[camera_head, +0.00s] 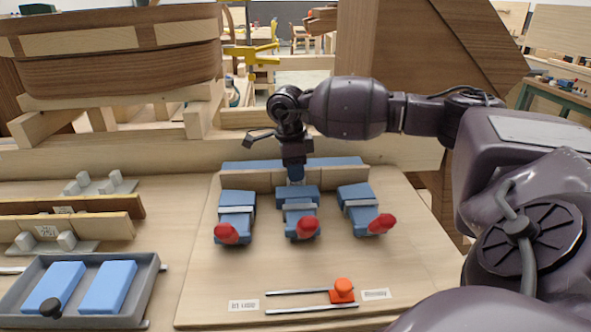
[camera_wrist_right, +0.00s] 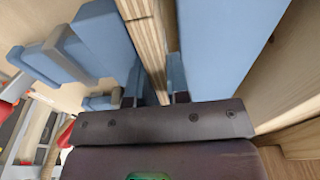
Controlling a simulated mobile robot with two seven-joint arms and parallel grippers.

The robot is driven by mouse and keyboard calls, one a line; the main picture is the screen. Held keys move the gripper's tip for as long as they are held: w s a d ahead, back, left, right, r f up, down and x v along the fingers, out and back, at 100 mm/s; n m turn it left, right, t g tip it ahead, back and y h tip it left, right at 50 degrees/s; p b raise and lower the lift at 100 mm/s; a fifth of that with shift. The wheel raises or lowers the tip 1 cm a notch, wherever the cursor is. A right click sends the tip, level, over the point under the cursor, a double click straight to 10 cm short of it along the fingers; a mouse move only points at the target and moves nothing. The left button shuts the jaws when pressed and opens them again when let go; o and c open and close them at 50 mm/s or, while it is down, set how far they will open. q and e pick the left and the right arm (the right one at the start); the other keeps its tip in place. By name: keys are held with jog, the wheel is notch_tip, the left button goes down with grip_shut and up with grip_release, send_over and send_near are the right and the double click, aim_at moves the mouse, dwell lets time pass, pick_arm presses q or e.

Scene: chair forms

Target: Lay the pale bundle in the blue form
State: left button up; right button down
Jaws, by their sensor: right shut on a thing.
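The pale bundle (camera_head: 240,181), a long layered wood strip, stands on edge along the front of the blue form (camera_head: 345,160) on the board. It also shows edge-on in the right wrist view (camera_wrist_right: 146,28), between the form's large blue block (camera_wrist_right: 222,45) and smaller blue blocks. My right gripper (camera_head: 296,179) reaches down from above and is shut on the bundle near its middle. In the right wrist view its fingers (camera_wrist_right: 155,92) lie on either side of the bundle. Whether the bundle touches the form or the board below is hidden. My left gripper is not in view.
Several blue clamps with red ends (camera_head: 236,215) stand in front of the bundle. A grey tray (camera_head: 150,280) with blue blocks lies at the lower left. An orange knob (camera_head: 343,290) sits on a slotted track. The board between clamps and track is clear.

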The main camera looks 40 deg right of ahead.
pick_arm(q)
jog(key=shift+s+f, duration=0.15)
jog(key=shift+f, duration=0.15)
pick_arm(e)
jog(key=shift+f, duration=0.3)
jog(key=c, duration=1)
grip_release()
jog(key=r, duration=0.6)
jog(key=a+r, duration=0.1)
jog(key=r, duration=0.2)
jog(key=shift+w+r, duration=0.2)
jog(key=shift+w, duration=0.15)
jog(key=shift+r, duration=0.6)
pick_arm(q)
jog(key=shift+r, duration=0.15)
pick_arm(e)
jog(key=shift+r, duration=0.1)
